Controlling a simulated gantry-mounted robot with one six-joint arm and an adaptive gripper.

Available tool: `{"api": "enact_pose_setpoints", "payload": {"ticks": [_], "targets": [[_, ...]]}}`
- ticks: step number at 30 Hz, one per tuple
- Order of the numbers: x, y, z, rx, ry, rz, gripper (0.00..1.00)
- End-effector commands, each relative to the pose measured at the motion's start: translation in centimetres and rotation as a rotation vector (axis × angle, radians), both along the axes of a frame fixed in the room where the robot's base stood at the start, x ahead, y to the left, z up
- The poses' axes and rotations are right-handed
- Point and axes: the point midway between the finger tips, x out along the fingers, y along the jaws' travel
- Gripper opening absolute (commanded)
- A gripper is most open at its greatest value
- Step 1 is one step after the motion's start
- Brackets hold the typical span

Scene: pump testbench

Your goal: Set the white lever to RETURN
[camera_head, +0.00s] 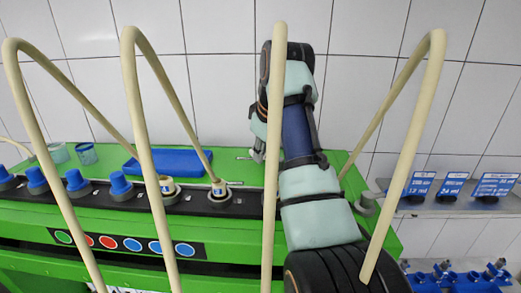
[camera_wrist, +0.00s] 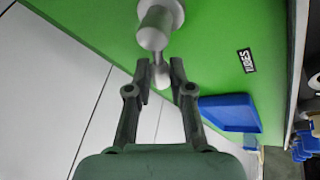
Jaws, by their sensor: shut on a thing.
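The white lever (camera_wrist: 152,38) shows in the wrist view as a pale grey-white round hub with a rounded handle on the green panel. Its handle end (camera_wrist: 162,78) lies between the two fingers of my gripper (camera_wrist: 160,70). The fingers are shut on the handle, one on each side. In the head view my gripper (camera_head: 258,150) is small and partly hidden beside my arm, at the back of the green bench. The lever cannot be made out clearly there. The RETURN marking cannot be read in either view.
A blue tray (camera_head: 182,162) lies on the green bench (camera_head: 225,165) left of my gripper; a blue shape (camera_wrist: 230,112) also shows in the wrist view. A black label (camera_wrist: 246,62) is on the green surface. Tall beige hoses (camera_head: 146,150) arch in front. Blue knobs (camera_head: 77,182) line the left.

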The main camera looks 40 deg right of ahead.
Motion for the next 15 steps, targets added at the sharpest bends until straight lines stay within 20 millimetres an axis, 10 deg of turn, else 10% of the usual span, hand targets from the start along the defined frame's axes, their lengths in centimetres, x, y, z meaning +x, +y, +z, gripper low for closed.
{"api": "enact_pose_setpoints", "payload": {"ticks": [6, 7, 9, 15], "targets": [[0.00, -0.03, 0.01, 0.000, -0.001, -0.002, 0.00], [0.00, -0.03, 0.01, 0.000, -0.001, -0.002, 0.23], [0.01, -0.02, 0.01, 0.000, -0.001, -0.002, 0.34], [0.02, 0.00, -0.01, 0.001, -0.001, -0.001, 0.46]]}}
